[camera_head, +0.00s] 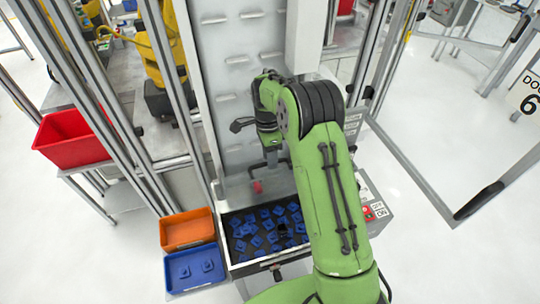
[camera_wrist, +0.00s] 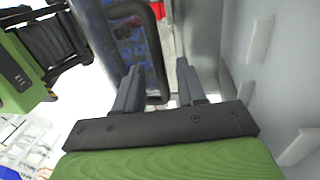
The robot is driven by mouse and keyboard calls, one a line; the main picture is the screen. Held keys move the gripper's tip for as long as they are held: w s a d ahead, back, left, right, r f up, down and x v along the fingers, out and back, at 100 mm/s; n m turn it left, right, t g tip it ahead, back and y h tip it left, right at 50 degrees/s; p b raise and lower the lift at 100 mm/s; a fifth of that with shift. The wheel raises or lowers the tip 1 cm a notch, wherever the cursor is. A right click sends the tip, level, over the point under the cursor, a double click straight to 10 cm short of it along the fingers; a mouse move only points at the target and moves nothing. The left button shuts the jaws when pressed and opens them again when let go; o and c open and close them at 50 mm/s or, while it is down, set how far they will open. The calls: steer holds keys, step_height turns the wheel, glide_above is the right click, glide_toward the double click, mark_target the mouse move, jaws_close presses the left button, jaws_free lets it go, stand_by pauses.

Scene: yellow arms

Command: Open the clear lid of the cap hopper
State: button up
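The cap hopper (camera_head: 229,262) is a dark-edged tray of blue caps below my arm. Its clear lid is hard to make out in the head view. In the wrist view, blue caps (camera_wrist: 128,32) show behind a dark, bent handle (camera_wrist: 155,50). My gripper (camera_wrist: 158,88) is open, its two grey fingers apart. The handle's long bar appears between the fingers in the picture; I cannot tell whether they touch it. In the head view my gripper (camera_head: 268,160) is above the hopper's back end, mostly hidden by my wrist.
An orange bin (camera_head: 187,229) and a blue bin (camera_head: 195,268) with a few caps stand left of the hopper. A red bin (camera_head: 70,138) is further left. A grey slotted panel (camera_head: 240,60) rises behind. An open framed door (camera_head: 440,200) stands at right.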

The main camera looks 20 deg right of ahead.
steer(key=shift+s+f, duration=0.1)
jaws_close()
steer(key=shift+f+b, duration=0.1)
steer(key=shift+b, duration=0.3)
